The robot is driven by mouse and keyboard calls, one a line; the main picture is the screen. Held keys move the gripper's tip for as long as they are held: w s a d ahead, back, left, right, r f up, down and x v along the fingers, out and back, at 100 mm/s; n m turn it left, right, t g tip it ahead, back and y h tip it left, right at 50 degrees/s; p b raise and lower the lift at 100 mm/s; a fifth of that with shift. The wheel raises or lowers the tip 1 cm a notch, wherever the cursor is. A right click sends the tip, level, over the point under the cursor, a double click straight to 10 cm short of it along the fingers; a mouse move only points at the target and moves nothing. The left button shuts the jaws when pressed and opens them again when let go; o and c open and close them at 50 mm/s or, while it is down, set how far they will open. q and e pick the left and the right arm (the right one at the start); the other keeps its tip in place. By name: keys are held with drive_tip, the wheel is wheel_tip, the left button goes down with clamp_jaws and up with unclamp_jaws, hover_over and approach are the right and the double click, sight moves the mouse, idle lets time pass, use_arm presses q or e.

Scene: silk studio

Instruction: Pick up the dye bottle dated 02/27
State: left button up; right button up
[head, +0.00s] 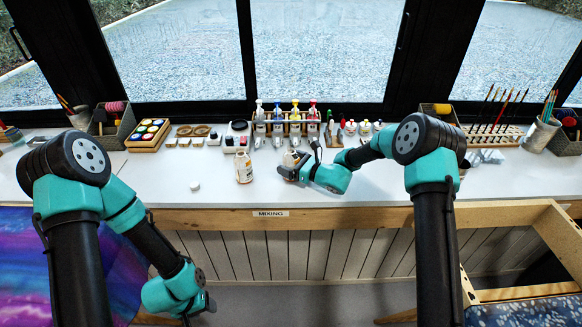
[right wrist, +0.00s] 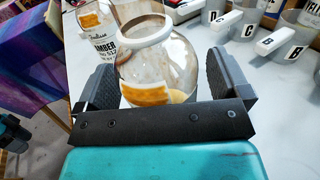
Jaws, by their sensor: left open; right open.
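Two clear bottles with orange-brown contents stand on the white table. One bottle (head: 244,167) stands left of my right gripper; it also shows behind in the right wrist view (right wrist: 97,40), its label partly reading "AMBER". The other bottle (head: 291,157) is at my right gripper (head: 297,167). In the right wrist view this nearer bottle (right wrist: 155,65) sits between the two open fingers, which look apart from its sides. No date is readable on either bottle. My left gripper (head: 196,308) is open, low in front of the table's edge.
A white cap (head: 194,186) lies on the table at left. Behind the bottles stand a rack of colored bottles (head: 285,115) and lettered grey cups (right wrist: 240,30). A paint tray (head: 150,134) is at back left. The table's front left is mostly clear.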

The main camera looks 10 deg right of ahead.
sight(296, 157)
drive_tip(key=c, duration=1.3)
drive_tip(key=shift+o, duration=0.2)
drive_tip(key=shift+r, duration=0.5)
wheel_tip(296, 157, up, 3)
drive_tip(key=shift+s+f, duration=0.1)
drive_tip(key=shift+s, duration=0.05)
drive_tip(key=s+a+r, duration=0.1)
drive_tip(key=s, duration=1.4)
drive_tip(key=shift+s+a, duration=0.35)
drive_tip(key=shift+r, duration=0.1)
